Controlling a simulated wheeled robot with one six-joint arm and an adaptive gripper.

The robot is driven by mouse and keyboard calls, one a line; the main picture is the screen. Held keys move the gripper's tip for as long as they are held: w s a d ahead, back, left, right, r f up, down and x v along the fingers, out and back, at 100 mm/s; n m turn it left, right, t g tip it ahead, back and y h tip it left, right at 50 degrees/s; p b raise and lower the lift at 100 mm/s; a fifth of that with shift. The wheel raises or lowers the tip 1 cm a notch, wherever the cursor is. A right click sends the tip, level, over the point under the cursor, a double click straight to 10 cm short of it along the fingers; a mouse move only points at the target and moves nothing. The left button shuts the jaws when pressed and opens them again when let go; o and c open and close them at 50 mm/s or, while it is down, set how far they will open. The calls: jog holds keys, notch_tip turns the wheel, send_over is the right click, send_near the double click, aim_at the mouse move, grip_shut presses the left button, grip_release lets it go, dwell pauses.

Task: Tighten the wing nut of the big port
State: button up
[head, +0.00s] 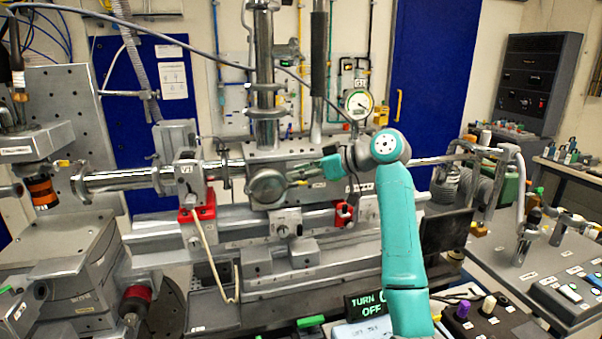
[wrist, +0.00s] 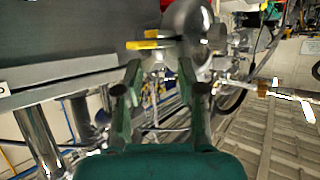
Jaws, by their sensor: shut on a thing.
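The big port is a round metal cover (head: 267,187) on the front of the central steel chamber; in the wrist view its rounded metal side (wrist: 190,22) shows beyond the fingers. Its wing nut (head: 299,183) is small and yellow at the right edge of the cover, and shows as a yellow bar (wrist: 148,44) in the wrist view. My gripper (head: 316,172) reaches in from the right at the nut. In the wrist view my gripper (wrist: 160,66) has its fingers on either side and is shut on the nut. The exact contact is hard to see.
The chamber (head: 320,160) sits on a steel bench with red clamps (head: 197,214) below. A dial gauge (head: 359,104) stands above my wrist. A beam pipe (head: 120,180) runs left. A dark panel (head: 447,231) and a side table (head: 550,265) stand at right.

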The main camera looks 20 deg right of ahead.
jog(key=o, duration=1.2)
jog(key=shift+c, duration=0.2)
jog(key=v, duration=1.2)
jog(key=shift+d, duration=0.1)
